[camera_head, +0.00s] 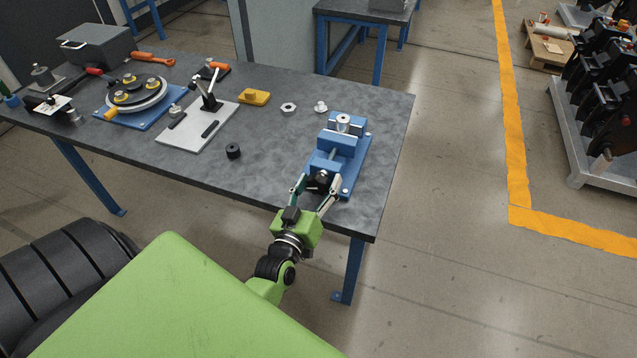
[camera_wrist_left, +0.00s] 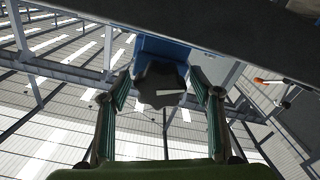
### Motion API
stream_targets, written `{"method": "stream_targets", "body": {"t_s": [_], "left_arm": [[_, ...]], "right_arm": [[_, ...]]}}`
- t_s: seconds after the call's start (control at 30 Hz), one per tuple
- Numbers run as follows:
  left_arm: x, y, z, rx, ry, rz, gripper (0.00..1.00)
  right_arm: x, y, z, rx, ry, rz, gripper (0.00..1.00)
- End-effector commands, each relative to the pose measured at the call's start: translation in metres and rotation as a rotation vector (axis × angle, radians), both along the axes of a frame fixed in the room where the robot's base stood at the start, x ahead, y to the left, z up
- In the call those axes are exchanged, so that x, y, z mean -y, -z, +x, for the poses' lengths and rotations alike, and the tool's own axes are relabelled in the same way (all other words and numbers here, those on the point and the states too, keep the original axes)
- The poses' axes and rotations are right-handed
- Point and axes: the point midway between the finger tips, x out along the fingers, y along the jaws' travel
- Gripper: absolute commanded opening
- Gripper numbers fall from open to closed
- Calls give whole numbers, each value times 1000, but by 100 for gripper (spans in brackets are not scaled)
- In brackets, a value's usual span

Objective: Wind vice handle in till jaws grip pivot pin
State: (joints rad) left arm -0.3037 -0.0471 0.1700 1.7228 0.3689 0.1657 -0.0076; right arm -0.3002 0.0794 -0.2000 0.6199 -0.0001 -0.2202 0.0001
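The blue vice (camera_head: 334,150) stands on its base plate at the right end of the table. A pale, round-topped metal part (camera_head: 343,121), likely the pivot pin, stands upright at its jaws; whether the jaws touch it cannot be told. The dark lobed vice handle (camera_head: 320,182) faces the table's front edge; it also shows in the left wrist view (camera_wrist_left: 160,84). My left gripper (camera_head: 319,185) has one finger on each side of the handle, with narrow gaps seeming to show, so it looks open around it. My right gripper is not in view.
A black cylinder (camera_head: 233,151), hex nut (camera_head: 288,107), small pale knob (camera_head: 321,106) and yellow block (camera_head: 254,97) lie left of the vice. A white plate with a clamp (camera_head: 190,134) and a blue fixture (camera_head: 133,106) stand farther left. The table middle is mostly clear.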

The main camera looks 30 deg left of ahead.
Motion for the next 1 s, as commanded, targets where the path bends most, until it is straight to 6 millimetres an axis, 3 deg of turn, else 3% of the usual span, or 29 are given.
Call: {"method": "stream_targets", "body": {"t_s": [0.37, 0.8, 1.0], "left_arm": [[2, 1, -9, -3, 0, -1, 57], [21, 1, -90, -3, 0, -1, 57], [27, 1, -112, -2, 1, -1, 57]], "right_arm": [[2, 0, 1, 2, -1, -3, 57], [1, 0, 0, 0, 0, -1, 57], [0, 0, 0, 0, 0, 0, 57]]}}
